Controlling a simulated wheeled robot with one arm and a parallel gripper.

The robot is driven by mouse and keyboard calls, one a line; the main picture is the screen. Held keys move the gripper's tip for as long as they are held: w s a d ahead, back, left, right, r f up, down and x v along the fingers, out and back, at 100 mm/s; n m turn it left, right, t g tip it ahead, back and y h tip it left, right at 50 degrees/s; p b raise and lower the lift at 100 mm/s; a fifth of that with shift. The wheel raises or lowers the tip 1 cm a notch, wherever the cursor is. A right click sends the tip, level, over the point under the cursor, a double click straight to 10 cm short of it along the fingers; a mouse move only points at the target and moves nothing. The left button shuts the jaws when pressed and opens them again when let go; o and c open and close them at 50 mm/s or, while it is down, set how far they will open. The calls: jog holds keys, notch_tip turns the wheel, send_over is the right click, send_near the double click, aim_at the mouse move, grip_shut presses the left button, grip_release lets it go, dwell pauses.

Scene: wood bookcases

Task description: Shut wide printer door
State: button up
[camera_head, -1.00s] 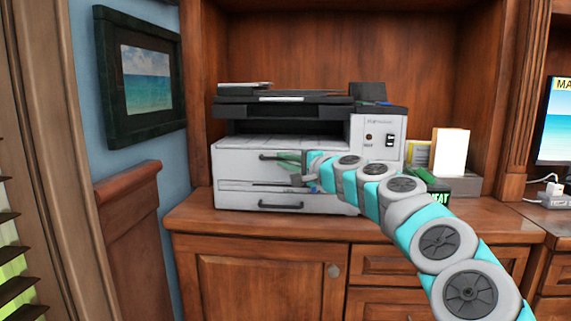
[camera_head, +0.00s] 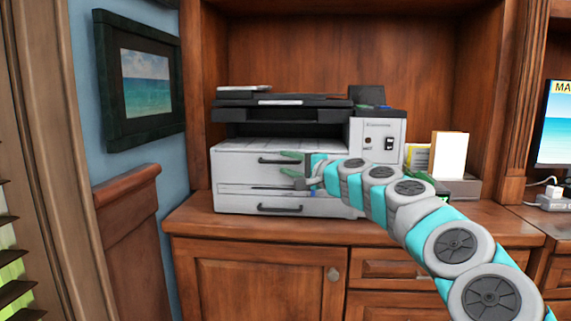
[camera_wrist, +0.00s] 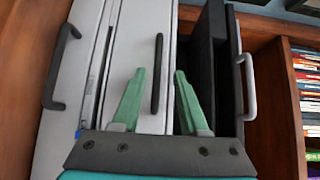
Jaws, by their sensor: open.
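The white and dark-grey printer (camera_head: 235,176) stands on the wooden counter. Its wide front door (camera_head: 235,160) has a black bar handle (camera_head: 276,160) and a pale top surface. Below is another front panel (camera_head: 235,203) with its own handle (camera_head: 280,208). My gripper (camera_head: 284,163) is open in front of the door, its green fingers one above the other. In the wrist view, my gripper (camera_wrist: 159,80) has its fingers on either side of the door's handle (camera_wrist: 157,72). Contact with the handle or door cannot be told.
The bookcase walls enclose the printer; its left side panel (camera_head: 200,90) is close. A paper holder (camera_head: 460,186) stands right of the printer, partly behind my arm. A framed picture (camera_head: 145,80) hangs at left. The counter (camera_head: 250,226) has a clear front strip.

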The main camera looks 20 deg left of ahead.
jog(key=v, duration=0.6)
jog(key=shift+s+d+b, duration=0.2)
jog(key=shift+b, duration=0.15)
jog(key=shift+s+r, duration=0.1)
